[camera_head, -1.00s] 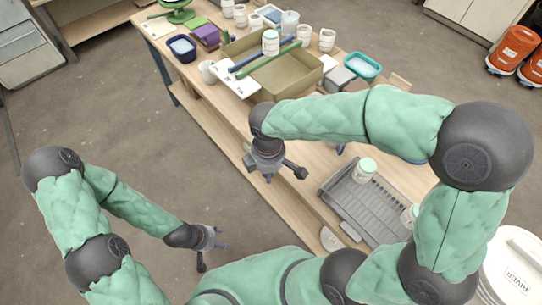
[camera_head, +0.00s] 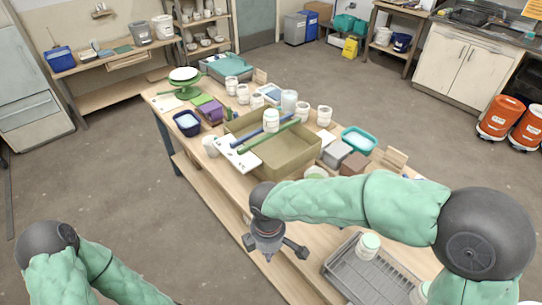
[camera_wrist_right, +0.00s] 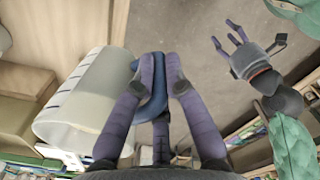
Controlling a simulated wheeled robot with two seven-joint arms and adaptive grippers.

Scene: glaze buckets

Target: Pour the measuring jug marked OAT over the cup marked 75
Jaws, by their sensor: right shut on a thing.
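My right gripper (camera_wrist_right: 155,85) is shut on the blue handle (camera_wrist_right: 153,100) of a translucent measuring jug (camera_wrist_right: 85,105) with blue marks on its wall. The jug lies across the left of the wrist view; no OAT mark is legible. In the head view my right gripper (camera_head: 270,256) is over the near long edge of the table, and I cannot make out the jug there. Several white cups (camera_head: 325,116) stand on the table, but I cannot read a 75 on any. My left gripper (camera_wrist_right: 229,38) shows empty with spread fingers in the wrist view; it is outside the head view.
The wooden table (camera_head: 230,183) bears an olive tray (camera_head: 285,165) with a blue and a green rod across it. A grey rack (camera_head: 345,282) holds a jar with a pale green lid (camera_head: 368,245). A blue tub (camera_head: 187,123) and a teal tub (camera_head: 358,139) stand nearby.

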